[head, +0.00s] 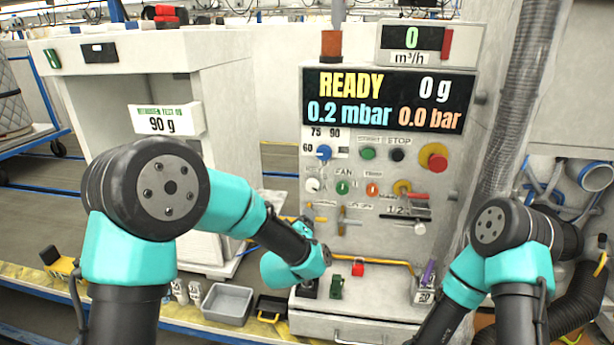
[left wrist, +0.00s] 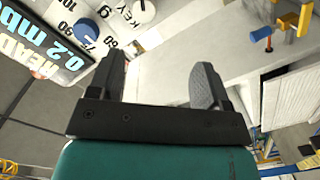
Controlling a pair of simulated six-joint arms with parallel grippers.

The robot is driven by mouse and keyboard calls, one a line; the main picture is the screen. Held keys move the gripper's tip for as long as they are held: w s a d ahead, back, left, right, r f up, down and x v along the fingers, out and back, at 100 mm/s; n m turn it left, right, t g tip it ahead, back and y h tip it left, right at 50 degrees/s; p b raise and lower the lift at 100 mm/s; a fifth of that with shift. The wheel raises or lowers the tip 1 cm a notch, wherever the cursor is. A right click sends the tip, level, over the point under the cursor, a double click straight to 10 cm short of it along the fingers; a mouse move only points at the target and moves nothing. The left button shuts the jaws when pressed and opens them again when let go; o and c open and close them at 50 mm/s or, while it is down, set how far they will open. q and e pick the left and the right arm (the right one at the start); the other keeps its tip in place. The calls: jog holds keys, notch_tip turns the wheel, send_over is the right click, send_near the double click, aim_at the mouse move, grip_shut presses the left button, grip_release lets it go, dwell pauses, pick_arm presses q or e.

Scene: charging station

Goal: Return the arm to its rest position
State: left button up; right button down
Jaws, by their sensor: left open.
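My left arm comes in from the left in the head view, bends at the elbow and reaches toward the lower front of the control panel (head: 460,130). Its wrist hides most of the left gripper there. In the left wrist view the left gripper (left wrist: 162,75) has its two dark fingers apart with nothing between them. The panel's display (head: 388,100) reads READY, 0 g, 0.2 mbar and 0.0 bar. My right arm stands at the right, bent, with its forearm leaving the bottom edge; its gripper is out of view.
A blue knob (head: 323,152), a red emergency button (head: 433,157) and several levers stick out from the panel. A green part (head: 336,287) and a red part (head: 358,267) sit on the ledge below. A grey bin (head: 228,304) stands left of it. A ribbed hose (head: 517,100) runs down the right.

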pick_arm(q)
jog(key=s+a+f+m+g, duration=0.1)
jog(key=s+a+f+g, duration=0.25)
jog(key=f, duration=0.45)
jog(key=s+a+f+m+g, duration=0.1)
jog(key=s+a+f+g, duration=0.2)
jog(key=f, duration=0.5)
jog(key=s+a+f+m+g, duration=0.1)
jog(key=s+a+f+g, duration=0.15)
jog(key=a+f, duration=0.4)
jog(key=s+a+f+m+g, duration=0.1)
jog(key=s+a+f+g, duration=0.2)
jog(key=s+f, duration=0.4)
jog(key=s+a+f+m+g+h, duration=0.1)
jog(key=s+f+g, duration=0.3)
jog(key=s, duration=1.1)
notch_tip(320, 180, down, 3)
jog(key=shift+a+r+m, duration=0.15)
jog(key=shift+a+m, duration=0.15)
jog(key=shift+a, duration=0.6)
